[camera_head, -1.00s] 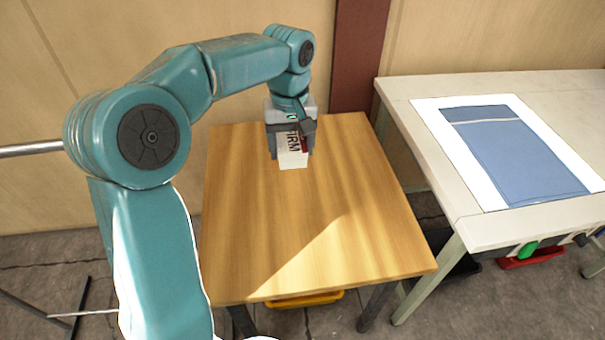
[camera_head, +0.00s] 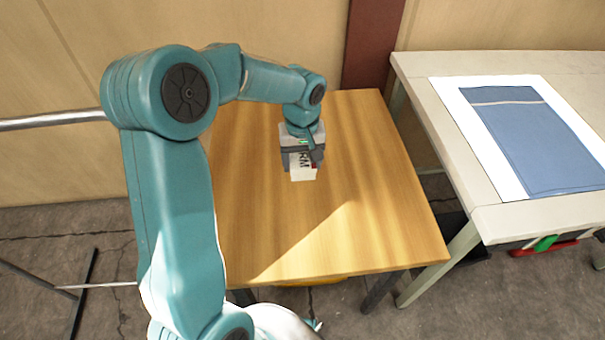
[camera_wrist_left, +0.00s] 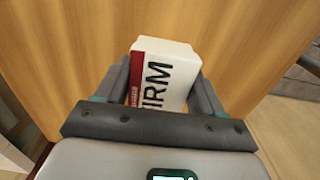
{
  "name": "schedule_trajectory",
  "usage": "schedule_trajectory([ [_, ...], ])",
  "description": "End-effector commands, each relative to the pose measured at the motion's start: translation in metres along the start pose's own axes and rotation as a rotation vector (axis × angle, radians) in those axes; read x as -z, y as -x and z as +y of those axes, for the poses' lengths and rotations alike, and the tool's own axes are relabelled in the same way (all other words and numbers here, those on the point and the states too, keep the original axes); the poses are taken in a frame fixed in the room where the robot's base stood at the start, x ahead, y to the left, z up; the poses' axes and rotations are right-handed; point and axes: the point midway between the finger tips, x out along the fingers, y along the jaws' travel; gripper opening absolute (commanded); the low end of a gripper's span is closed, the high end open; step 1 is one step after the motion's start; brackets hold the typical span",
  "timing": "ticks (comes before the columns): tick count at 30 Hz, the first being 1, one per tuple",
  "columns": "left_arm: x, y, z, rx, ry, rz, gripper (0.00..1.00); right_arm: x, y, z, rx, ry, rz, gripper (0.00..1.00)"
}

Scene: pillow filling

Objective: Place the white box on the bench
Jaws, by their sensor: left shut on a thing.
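The white box (camera_head: 303,173) has a red stripe and dark letters "IRM". It also shows in the left wrist view (camera_wrist_left: 165,72), between the two fingers. The wrist view shows the gripper (camera_wrist_left: 163,98) with a finger on each side of the box. The gripper hides the upper part of the box in the head view. I cannot tell whether the box touches the bench top. My right gripper is not in view.
A pale table (camera_head: 485,222) with a blue cloth on a white sheet (camera_head: 445,95) stands to the right. A wall (camera_head: 300,30) with a brown post (camera_head: 371,45) is behind the bench. The bench top around the box is clear.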

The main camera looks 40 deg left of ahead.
Motion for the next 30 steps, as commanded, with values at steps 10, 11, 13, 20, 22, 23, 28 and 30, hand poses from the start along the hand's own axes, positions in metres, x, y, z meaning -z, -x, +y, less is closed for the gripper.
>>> schedule_trajectory([
  [10, 0.003, -0.046, 0.0, 0.002, 0.001, -0.002, 0.36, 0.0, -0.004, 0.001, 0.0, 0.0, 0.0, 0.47],
  [11, 0.003, -0.05, 0.0, 0.002, 0.001, -0.002, 0.36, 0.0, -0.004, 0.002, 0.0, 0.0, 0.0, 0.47],
  [13, 0.004, -0.055, 0.001, 0.0, 0.001, -0.001, 0.36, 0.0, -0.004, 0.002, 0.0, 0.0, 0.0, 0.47],
  [20, 0.004, -0.056, 0.001, -0.001, 0.0, 0.001, 0.36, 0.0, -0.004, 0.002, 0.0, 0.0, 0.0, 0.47],
  [22, 0.004, -0.057, 0.001, -0.001, 0.0, 0.001, 0.36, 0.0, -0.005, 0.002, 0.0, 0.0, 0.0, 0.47],
  [23, 0.004, -0.058, 0.001, -0.001, 0.0, 0.001, 0.36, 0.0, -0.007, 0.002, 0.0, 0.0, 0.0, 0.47],
  [28, 0.004, -0.058, 0.001, 0.0, 0.0, 0.001, 0.93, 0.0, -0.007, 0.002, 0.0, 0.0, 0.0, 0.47],
  [30, 0.004, -0.058, 0.001, 0.0, 0.001, 0.001, 0.93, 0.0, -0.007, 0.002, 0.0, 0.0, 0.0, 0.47],
])
